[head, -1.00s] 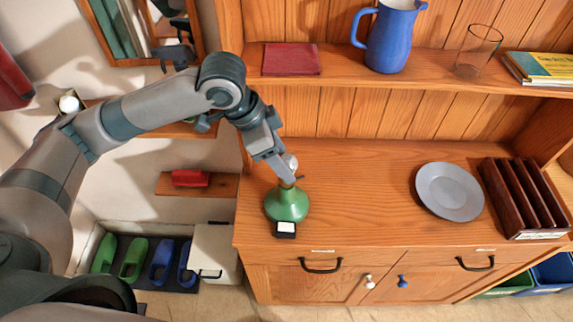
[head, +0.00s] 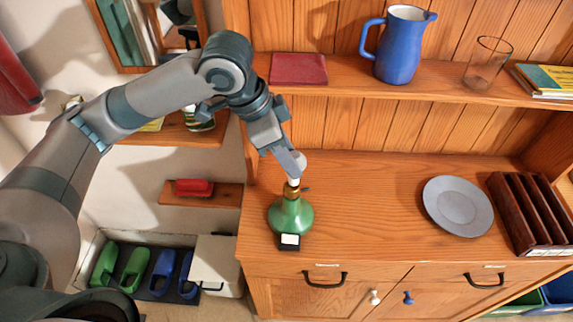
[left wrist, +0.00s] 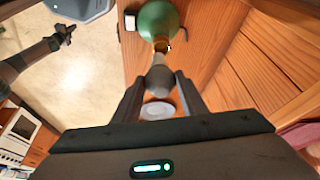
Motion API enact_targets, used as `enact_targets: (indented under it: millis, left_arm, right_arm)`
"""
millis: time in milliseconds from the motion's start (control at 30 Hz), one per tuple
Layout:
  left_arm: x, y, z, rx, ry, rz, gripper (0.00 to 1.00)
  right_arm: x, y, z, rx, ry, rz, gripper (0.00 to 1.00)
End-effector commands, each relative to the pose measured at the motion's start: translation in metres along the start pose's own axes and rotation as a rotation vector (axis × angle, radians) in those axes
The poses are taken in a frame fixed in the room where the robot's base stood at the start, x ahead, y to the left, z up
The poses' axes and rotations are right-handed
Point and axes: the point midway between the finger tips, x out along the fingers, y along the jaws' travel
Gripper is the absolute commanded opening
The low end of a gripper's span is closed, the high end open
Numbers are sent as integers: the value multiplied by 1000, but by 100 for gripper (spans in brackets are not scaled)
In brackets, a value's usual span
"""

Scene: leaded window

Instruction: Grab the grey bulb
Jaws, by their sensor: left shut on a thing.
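The grey bulb (left wrist: 158,80) sits between the two dark fingers of my left gripper (left wrist: 160,90) in the left wrist view. In the head view my left gripper (head: 296,172) is shut on the bulb (head: 299,163), whose white neck points down. The neck is directly above the brass socket of a green lamp base (head: 290,218), which stands upright on the cabinet top. I cannot tell whether the neck still touches the socket. My right gripper (left wrist: 62,36) appears small and dark in the left wrist view; its jaws are too small to read.
A small black block with a white top (head: 289,241) is at the counter's front edge before the lamp. A grey plate (head: 458,206) and a brown rack (head: 528,215) are to the right. A blue jug (head: 400,48) and a glass (head: 487,63) stand on the shelf above. The middle counter is clear.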

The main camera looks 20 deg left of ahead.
Motion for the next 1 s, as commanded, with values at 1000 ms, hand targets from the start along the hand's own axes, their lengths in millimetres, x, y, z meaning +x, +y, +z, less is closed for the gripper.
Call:
enact_targets:
  millis: [1000]
  left_arm:
    - [-50, 106, -42, 1, -2, 1, 17]
  right_arm:
    - [21, 3, 3, -1, -1, 3, 0]
